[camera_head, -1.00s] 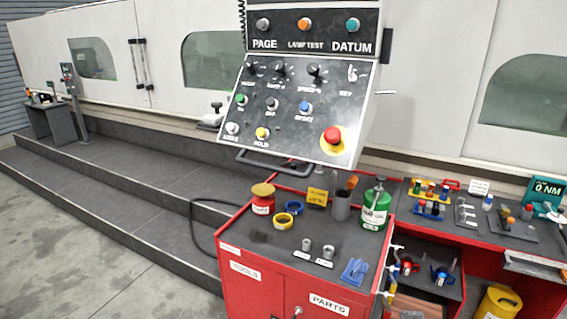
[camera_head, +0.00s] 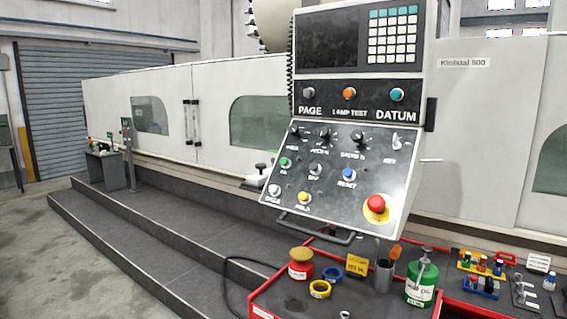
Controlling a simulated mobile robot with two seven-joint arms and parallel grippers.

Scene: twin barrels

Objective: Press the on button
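The green on button (camera_head: 284,162) sits at the upper left of the sloped black control panel (camera_head: 330,185), with a small label under it that looks like "ON". A grey button (camera_head: 315,169) is to its right, with a blurred label. Further right is the blue reset button (camera_head: 348,174). Below are a white cycle button (camera_head: 274,189) and a yellow hold button (camera_head: 303,198). A large red mushroom button (camera_head: 376,204) is at the lower right of the panel. Neither of my grippers shows in the head view.
A handle bar (camera_head: 315,228) runs under the panel. Below stands a red tool cart (camera_head: 262,312) with a green oil can (camera_head: 420,283), a red jar (camera_head: 300,267) and tape rolls. Grey steps (camera_head: 150,235) lie left of it. The air before the panel is clear.

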